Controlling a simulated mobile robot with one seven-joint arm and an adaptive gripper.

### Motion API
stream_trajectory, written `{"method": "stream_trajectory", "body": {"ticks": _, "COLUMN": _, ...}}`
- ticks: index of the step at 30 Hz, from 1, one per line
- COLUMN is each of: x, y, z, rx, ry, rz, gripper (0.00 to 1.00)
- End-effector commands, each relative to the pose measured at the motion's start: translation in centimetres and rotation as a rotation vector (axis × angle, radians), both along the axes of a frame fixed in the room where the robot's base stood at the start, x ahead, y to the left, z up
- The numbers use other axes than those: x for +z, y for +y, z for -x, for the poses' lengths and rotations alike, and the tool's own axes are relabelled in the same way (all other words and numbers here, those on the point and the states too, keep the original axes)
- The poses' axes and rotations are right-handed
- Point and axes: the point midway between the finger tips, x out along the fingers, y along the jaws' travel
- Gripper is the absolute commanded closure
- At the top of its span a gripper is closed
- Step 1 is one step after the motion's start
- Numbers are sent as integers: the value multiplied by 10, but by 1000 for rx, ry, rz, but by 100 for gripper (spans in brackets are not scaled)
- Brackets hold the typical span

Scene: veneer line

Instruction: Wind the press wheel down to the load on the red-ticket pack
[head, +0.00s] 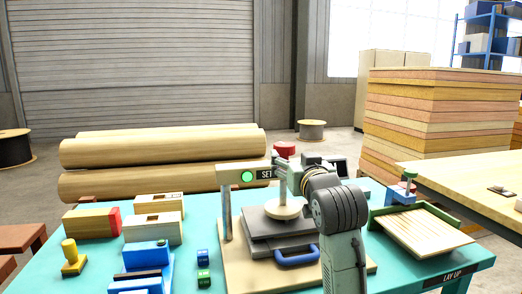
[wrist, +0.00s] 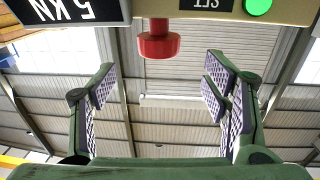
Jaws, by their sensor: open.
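The press stands on the teal bench, with a SET label (head: 265,174) and a lit green lamp (head: 247,178) on its crossbeam. Its red wheel (head: 284,148) sits above the beam; it also shows in the wrist view (wrist: 158,42). A round cream pressing disc (head: 286,208) is over dark grey plates (head: 266,222) with a blue handle. I see no red ticket there; my arm hides part of the press. My gripper (wrist: 158,78) is open and empty, its fingers apart on either side below the wheel in the wrist picture. An upside-down display (wrist: 70,10) reads 5 kN, partly cut off.
On the left lie a wood block with a red end (head: 92,222), blue blocks (head: 147,256) and a yellow stamp-like piece (head: 73,258). A green tray of wood strips (head: 425,226) is at right. Logs (head: 165,150) and a sheet stack (head: 440,115) stand behind.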

Motion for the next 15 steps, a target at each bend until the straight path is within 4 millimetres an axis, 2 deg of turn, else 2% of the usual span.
{"method": "stream_trajectory", "body": {"ticks": 5, "x": 1, "y": 4, "z": -20, "rx": 1, "ry": 7, "rz": 1, "gripper": 31}}
{"method": "stream_trajectory", "body": {"ticks": 15, "x": 2, "y": 20, "z": -81, "rx": 0, "ry": 4, "rz": 1, "gripper": 31}}
